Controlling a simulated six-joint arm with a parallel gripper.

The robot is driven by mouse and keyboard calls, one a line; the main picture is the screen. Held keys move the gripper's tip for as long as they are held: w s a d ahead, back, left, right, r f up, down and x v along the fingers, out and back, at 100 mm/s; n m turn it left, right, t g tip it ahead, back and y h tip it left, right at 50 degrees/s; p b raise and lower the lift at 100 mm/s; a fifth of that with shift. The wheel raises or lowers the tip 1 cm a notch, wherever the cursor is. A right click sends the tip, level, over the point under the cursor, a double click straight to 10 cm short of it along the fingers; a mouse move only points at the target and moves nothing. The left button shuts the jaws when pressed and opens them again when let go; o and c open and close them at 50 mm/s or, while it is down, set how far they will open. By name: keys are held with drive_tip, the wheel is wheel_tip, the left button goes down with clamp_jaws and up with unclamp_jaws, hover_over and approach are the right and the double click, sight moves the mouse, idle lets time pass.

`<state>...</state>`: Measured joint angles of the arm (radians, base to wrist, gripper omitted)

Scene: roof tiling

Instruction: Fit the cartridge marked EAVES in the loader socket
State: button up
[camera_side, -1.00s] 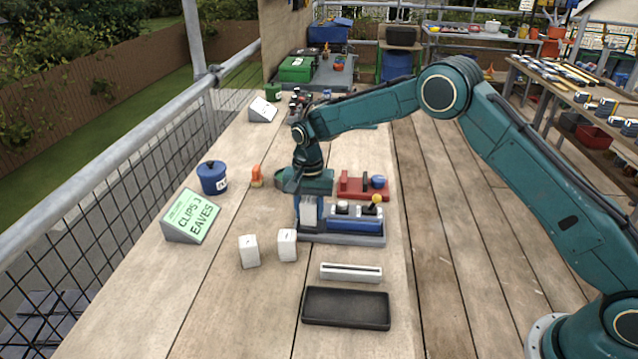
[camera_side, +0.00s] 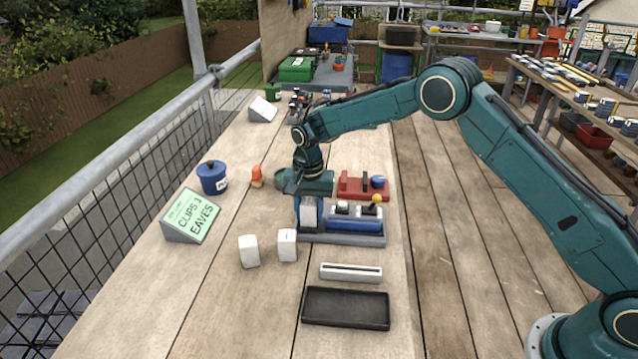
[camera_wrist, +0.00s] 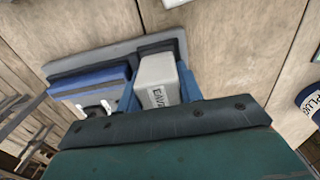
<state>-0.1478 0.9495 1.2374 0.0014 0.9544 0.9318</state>
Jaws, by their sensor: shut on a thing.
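My gripper (camera_side: 309,206) is over the left end of the loader (camera_side: 352,226), a blue unit on a grey base. It is shut on a white cartridge (camera_wrist: 156,72) with lettering that reads like EAVES, partly cut off. In the wrist view, the blue fingers stand on both sides of the cartridge, and a dark socket block (camera_wrist: 162,46) shows at its far edge. The cartridge (camera_side: 309,214) looks upright at the socket. Its lower end is hidden, so I cannot tell how deep it sits. A green sign (camera_side: 196,217) reads CLIPS and EAVES.
Two white blocks (camera_side: 249,251) (camera_side: 287,245) stand left of the loader. A slotted white bar (camera_side: 351,272) and black tray (camera_side: 346,308) lie in front. A red fixture (camera_side: 362,186) is behind. A blue pot (camera_side: 212,178) stands further left. The bench's front left is clear.

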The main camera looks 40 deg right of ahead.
drive_tip(key=shift+f, duration=0.65)
idle(1.2)
drive_tip(key=o, duration=1)
drive_tip(key=shift+o, duration=0.3)
drive_tip(key=shift+s+d+f, duration=0.1)
drive_tip(key=shift+s, duration=0.05)
drive_tip(key=shift+w+r, duration=0.2)
drive_tip(key=shift+r, duration=3.55)
